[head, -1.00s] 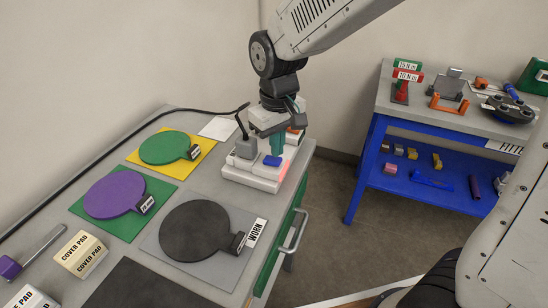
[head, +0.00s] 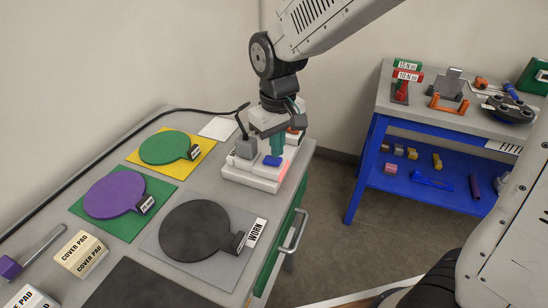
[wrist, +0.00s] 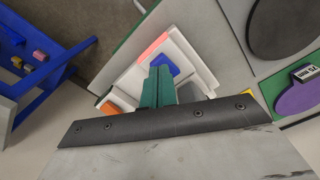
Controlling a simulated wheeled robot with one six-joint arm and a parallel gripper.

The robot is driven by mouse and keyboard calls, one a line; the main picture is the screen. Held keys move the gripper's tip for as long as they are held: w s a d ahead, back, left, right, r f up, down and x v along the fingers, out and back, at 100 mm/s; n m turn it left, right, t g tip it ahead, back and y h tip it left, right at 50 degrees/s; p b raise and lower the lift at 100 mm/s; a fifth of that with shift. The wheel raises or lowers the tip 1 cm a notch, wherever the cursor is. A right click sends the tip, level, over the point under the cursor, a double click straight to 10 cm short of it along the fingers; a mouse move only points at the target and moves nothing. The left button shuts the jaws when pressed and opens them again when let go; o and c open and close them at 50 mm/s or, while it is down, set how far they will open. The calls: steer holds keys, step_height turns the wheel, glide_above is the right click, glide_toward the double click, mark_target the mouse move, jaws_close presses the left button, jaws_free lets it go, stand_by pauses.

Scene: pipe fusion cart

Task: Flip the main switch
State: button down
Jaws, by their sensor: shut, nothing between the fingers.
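A white stepped power box (head: 250,180) sits at the far right corner of the grey bench. It carries a blue block (head: 272,160), a pinkish-red strip (head: 284,170) at its right edge, an orange part (head: 294,130) behind my gripper and a grey plug (head: 246,148). Which of these is the main switch is not labelled. My gripper (head: 277,154) points down over the box, its green fingers shut and empty. In the wrist view, the finger ends (wrist: 160,70) are right beside the blue block (wrist: 164,64); I cannot tell whether they touch it.
Green (head: 165,147), purple (head: 114,194) and black (head: 194,230) round pads lie on mats along the bench. A black cable (head: 130,124) runs along the wall side. A blue workbench (head: 356,180) stands to the right, with open floor (head: 330,210) between.

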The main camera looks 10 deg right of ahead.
mark_target(277, 160)
steer(key=shift+f, duration=0.8)
steer(key=shift+r, duration=3.55)
steer(key=s+d+r+m, duration=0.2)
steer(key=s+d, duration=0.6)
steer(key=s, duration=0.2)
steer(key=s+d+r+m+t, duration=0.1)
steer(key=s+d+r+m, duration=0.1)
steer(key=s+d, duration=0.6)
steer(key=s+m, duration=0.1)
steer(key=s, duration=0.1)
steer(key=shift+s+r, duration=0.3)
steer(key=shift+s, duration=0.05)
